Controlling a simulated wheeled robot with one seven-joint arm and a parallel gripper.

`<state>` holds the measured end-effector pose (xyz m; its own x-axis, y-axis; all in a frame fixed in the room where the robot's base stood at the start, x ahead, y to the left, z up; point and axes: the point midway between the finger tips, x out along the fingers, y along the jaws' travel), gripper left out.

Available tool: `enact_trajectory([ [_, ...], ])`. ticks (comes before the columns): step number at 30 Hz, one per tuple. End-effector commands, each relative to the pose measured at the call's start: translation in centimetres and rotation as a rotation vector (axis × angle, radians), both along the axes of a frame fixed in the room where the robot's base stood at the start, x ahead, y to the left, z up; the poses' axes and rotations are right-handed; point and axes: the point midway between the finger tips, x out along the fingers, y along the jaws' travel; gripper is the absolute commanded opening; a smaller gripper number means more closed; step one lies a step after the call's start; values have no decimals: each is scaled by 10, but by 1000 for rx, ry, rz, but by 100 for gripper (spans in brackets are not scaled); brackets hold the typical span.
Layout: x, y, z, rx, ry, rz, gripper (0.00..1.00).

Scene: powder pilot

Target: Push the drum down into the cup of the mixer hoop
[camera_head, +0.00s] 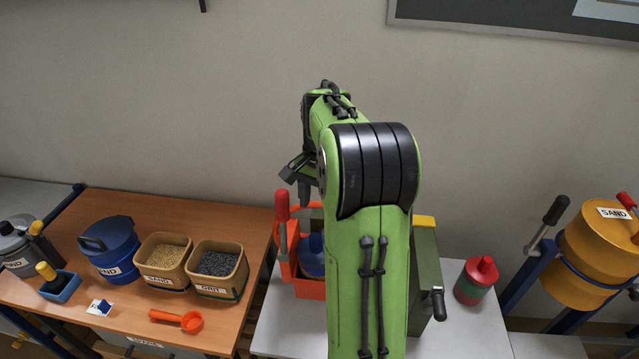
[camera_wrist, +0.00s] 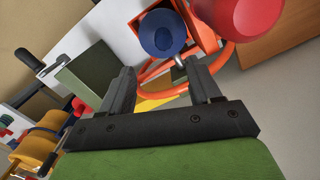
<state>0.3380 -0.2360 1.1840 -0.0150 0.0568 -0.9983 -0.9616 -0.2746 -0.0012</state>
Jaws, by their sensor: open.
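A blue round drum-like part (camera_head: 312,262) sits in an orange frame (camera_head: 309,288) on the pale table, partly hidden by my arm. In the wrist view the blue part (camera_wrist: 162,33) shows from above, with an orange curved hoop (camera_wrist: 226,60) near it. I cannot tell whether it is seated in a cup. My gripper (camera_head: 296,178) is above the orange frame, apart from it. In the wrist view my gripper (camera_wrist: 163,82) is open, with nothing between its fingers.
A red handle (camera_head: 281,206) rises at the frame's left. A green box (camera_head: 424,270) and a red-lidded jar (camera_head: 476,280) stand to the right. A yellow SAND drum (camera_head: 600,255) is far right. The wooden table holds a blue container (camera_head: 110,248) and bins (camera_head: 165,260).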

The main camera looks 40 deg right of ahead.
Motion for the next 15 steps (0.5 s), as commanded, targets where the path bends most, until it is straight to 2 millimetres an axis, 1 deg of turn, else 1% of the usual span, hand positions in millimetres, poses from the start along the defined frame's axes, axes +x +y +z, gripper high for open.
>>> enact_trajectory([
  [1,1,-1,15,-3,-3,0,63],
  [3,1,-2,29,-2,-3,0,63],
  [6,1,-3,42,-1,0,0,63],
  [9,1,-3,47,0,0,-1,63],
  [15,1,-3,47,1,1,-1,63],
])
